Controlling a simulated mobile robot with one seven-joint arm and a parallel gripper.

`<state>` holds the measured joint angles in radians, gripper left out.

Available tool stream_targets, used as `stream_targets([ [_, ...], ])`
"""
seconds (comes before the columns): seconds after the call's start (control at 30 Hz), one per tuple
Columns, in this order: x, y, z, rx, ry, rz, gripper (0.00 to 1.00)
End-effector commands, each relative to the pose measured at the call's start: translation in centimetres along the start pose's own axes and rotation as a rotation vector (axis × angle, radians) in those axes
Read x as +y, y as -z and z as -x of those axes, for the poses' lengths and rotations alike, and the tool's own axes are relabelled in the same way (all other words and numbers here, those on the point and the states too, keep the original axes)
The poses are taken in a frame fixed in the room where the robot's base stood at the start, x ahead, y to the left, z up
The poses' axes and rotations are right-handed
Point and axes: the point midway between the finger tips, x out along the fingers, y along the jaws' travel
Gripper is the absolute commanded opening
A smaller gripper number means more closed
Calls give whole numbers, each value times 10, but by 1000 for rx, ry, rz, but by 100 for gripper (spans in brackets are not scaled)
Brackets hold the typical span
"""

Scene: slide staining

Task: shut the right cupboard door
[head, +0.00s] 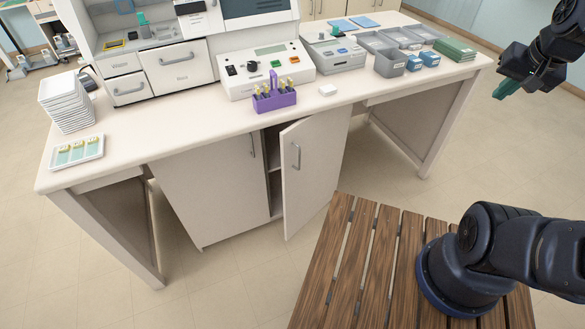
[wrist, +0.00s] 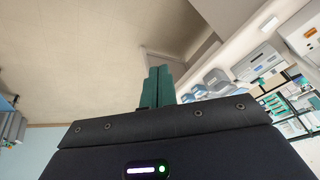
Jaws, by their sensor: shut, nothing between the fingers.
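The right cupboard door (head: 311,178) under the bench stands ajar in the head view, swung out toward me, with a dark gap on its left showing a shelf inside. Its vertical bar handle (head: 295,156) is near its upper left edge. The left cupboard door (head: 211,188) beside it looks closed. My gripper (head: 503,90) is at the upper right of the head view, high and well to the right of the door, touching nothing. In the wrist view its green fingers (wrist: 157,87) are together and empty. The door does not clearly show in the wrist view.
The bench top (head: 190,128) overhangs the cupboard and carries a purple rack (head: 274,98), instruments, grey trays and a stack of white trays (head: 68,102). A bench leg (head: 447,128) stands right of the cupboard. My slatted wooden base is close in front of the door.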

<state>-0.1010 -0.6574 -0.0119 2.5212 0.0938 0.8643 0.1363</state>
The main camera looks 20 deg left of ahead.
Motion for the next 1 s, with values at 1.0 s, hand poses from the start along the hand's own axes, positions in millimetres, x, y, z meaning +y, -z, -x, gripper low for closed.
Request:
stream_targets([
  [1.0,-172,83,-114,105,314,-341,0],
])
